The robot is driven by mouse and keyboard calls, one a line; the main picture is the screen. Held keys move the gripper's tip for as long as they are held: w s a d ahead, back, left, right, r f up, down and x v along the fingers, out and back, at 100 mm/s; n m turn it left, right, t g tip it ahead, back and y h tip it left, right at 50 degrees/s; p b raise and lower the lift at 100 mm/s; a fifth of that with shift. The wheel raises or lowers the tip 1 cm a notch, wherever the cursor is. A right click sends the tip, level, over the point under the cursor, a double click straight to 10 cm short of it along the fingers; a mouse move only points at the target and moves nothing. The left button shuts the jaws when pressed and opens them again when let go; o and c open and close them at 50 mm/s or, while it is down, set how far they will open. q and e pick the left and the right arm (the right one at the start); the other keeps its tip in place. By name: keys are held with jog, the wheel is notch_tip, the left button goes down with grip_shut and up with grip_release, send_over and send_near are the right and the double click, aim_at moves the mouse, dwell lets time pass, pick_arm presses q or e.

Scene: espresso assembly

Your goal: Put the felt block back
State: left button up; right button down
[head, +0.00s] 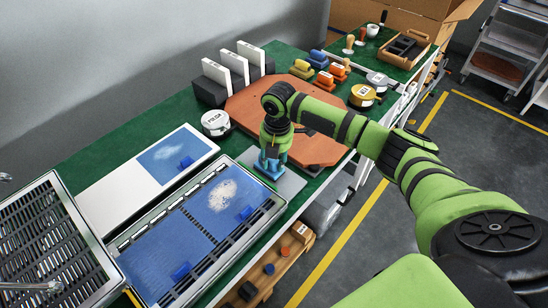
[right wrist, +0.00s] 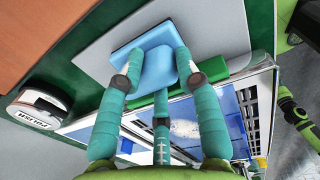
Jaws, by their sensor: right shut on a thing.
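The light blue felt block (right wrist: 152,66) is between the teal fingers of my right gripper (right wrist: 150,75) in the right wrist view. It has a flat wider base and a raised upper part that the fingers close around. In the head view my right gripper (head: 272,158) points down and is shut on the block (head: 270,172), low over a grey plate (head: 291,185) at the table's front edge. I cannot tell whether the block touches the plate. The fingers hide part of the block. My left gripper is not in view.
A brown-orange board (head: 250,105) lies behind the gripper. A round labelled container (head: 215,123) stands to its left. A tray with blue mesh panels (head: 180,250) and a white-framed blue panel (head: 150,172) lie at left. Upright white cards and colored blocks stand farther back.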

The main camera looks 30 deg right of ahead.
jog(key=c, duration=0.9)
grip_release()
jog(key=shift+f, duration=0.1)
jog(key=shift+o, duration=0.2)
notch_tip(320, 180, up, 12)
jog(key=b, duration=0.1)
jog(key=shift+s+d+r, duration=0.15)
jog(key=shift+s+r, duration=0.05)
jog(key=shift+s, duration=0.1)
jog(key=shift+f, duration=0.1)
